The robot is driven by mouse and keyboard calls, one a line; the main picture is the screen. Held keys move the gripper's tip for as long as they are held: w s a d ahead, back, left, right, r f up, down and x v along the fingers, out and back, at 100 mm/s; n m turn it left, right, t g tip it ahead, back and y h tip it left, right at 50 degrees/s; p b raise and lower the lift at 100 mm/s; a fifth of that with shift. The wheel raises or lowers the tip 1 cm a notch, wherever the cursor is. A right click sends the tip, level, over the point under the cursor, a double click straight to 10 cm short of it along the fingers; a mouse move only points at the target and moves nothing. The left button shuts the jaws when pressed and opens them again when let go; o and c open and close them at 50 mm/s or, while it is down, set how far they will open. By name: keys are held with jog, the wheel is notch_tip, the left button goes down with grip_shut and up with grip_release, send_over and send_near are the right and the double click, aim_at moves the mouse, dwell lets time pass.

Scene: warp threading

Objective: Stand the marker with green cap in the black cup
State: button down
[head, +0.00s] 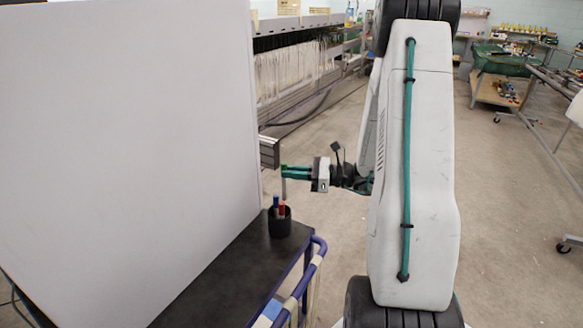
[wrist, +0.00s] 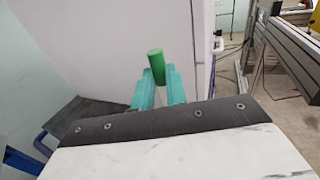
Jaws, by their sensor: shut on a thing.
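My gripper (head: 286,171) is shut on the marker with green cap (head: 284,188). It holds the marker upright, with the green cap at the top and the pale body hanging below the fingers. In the wrist view the green cap (wrist: 156,66) stands between the teal fingertips (wrist: 159,86). The black cup (head: 280,226) stands on the dark table below, and the held marker is above it, apart from its rim. A blue-capped marker (head: 276,202) and a red-capped marker (head: 282,209) stand in the cup. The inside of the cup is hidden.
A large white panel (head: 130,150) rises on the left of the dark table (head: 225,270). A blue rail (head: 306,270) runs along the table's right edge. The floor (head: 325,225) between the table and my arm is clear.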

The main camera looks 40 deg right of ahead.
notch_tip(320, 180, down, 8)
dwell(1.0)
jog(key=c, duration=1.3)
grip_release()
jog(key=shift+c, duration=0.2)
jog(key=v, duration=0.7)
jog(key=shift+s+d, duration=0.2)
jog(key=shift+s, duration=0.1)
